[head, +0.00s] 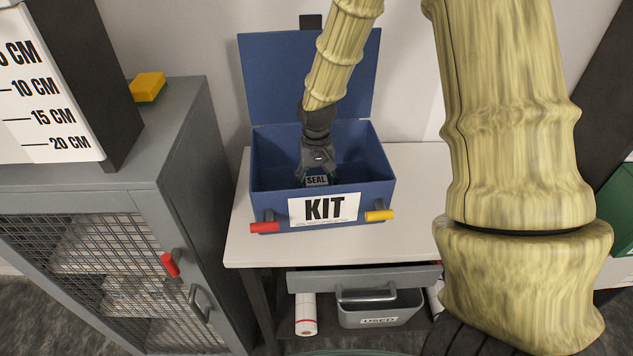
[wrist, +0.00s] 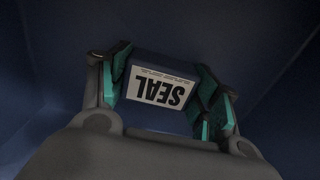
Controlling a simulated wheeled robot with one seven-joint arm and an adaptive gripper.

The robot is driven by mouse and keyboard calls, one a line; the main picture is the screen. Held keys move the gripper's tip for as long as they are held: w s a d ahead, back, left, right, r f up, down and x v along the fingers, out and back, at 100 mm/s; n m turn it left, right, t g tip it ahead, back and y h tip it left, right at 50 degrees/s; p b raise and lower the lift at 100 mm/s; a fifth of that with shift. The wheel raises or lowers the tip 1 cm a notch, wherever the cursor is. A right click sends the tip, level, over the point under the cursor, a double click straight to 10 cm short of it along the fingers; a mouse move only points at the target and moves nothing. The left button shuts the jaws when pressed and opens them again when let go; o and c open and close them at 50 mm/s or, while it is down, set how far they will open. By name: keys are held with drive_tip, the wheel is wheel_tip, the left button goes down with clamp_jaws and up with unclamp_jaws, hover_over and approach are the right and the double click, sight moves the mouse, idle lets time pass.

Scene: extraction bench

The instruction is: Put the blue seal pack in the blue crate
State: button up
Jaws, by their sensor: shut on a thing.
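The blue crate (head: 262,178) stands open on the white table, its lid up against the wall and a KIT label on its front. My gripper (head: 317,172) reaches down inside the crate and is shut on the seal pack (head: 317,181), which has a white SEAL label. In the wrist view the seal pack (wrist: 158,92) sits between the teal fingertips of my gripper (wrist: 165,95), its label upside down. The crate's dark blue inside (wrist: 50,60) surrounds it. I cannot tell whether the pack touches the crate floor.
A grey cabinet (head: 185,150) with a mesh door stands left of the table (head: 300,250), with a yellow and green sponge (head: 148,87) on top. Red (head: 265,227) and yellow (head: 379,215) latches stick out from the crate's front. A grey USED bin (head: 380,308) is under the table.

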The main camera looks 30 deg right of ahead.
sight(317, 182)
drive_tip(key=shift+s+r, duration=0.15)
drive_tip(key=shift+s, duration=0.25)
drive_tip(key=o, duration=1)
drive_tip(key=shift+w+f, duration=0.2)
drive_tip(key=shift+o, duration=1.2)
drive_tip(key=shift+s+r, duration=0.1)
drive_tip(key=shift+s, duration=0.05)
drive_tip(key=shift+r, duration=0.35)
wheel_tip(317, 182, up, 12)
drive_tip(key=b, duration=0.2)
drive_tip(key=shift+f, duration=0.2)
